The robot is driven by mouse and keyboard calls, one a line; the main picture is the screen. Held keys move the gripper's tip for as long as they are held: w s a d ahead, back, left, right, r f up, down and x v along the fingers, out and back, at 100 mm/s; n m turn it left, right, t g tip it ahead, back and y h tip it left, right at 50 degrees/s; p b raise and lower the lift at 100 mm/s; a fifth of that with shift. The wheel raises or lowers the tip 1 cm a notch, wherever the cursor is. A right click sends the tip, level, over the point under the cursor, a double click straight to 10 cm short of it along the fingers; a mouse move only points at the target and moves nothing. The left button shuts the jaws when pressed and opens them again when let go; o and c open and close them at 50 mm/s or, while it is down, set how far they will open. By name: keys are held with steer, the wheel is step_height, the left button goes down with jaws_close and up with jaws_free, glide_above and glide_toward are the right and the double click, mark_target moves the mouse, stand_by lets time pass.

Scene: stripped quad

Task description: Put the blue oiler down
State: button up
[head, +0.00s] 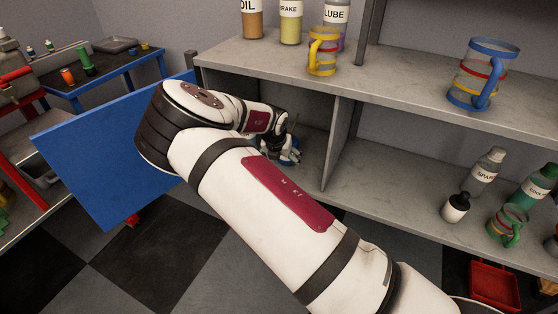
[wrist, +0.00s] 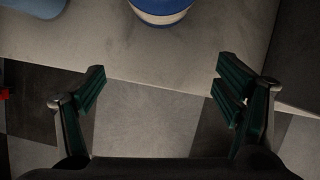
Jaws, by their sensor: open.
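My gripper (head: 284,150) reaches into the left lower compartment of the grey shelf, partly hidden by my arm in the head view. In the wrist view its two fingers (wrist: 165,88) are wide apart with nothing between them. A round blue thing with a pale band (wrist: 162,12), which may be the blue oiler, stands on the shelf beyond the fingertips, apart from them and cut off by the top edge. In the head view blue shows around my gripper, but I cannot make out its shape.
A duller blue thing (wrist: 35,7) is at the wrist view's top left. A blue door panel (head: 110,150) stands left of my arm. An upright divider (head: 338,142) bounds the compartment on the right. Bottles and a blue-handled jug (head: 484,72) stand on the upper shelf (head: 420,75).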

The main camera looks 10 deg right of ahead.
steer(key=shift+s+a, duration=0.4)
steer(key=shift+s, duration=0.45)
steer(key=s+a+r+n+g+y, duration=0.2)
steer(key=s+r+n+g+y, duration=0.35)
steer(key=s+r+n, duration=1.9)
steer(key=s+d+r+n+h, duration=0.1)
steer(key=s+d+r+n, duration=0.1)
steer(key=s+n, duration=0.3)
steer(key=s+d+r+n+t+h, duration=0.1)
steer(key=s+d+r+n, duration=0.2)
steer(key=s, duration=1)
steer(key=s+d+r+n+h, duration=0.1)
steer(key=s+d+r+n, duration=0.2)
steer(key=s+n, duration=0.5)
steer(key=shift+s+d+t, duration=0.15)
steer(key=shift+s+t, duration=0.2)
steer(key=shift+s, duration=0.05)
steer(key=shift+n+h, duration=0.25)
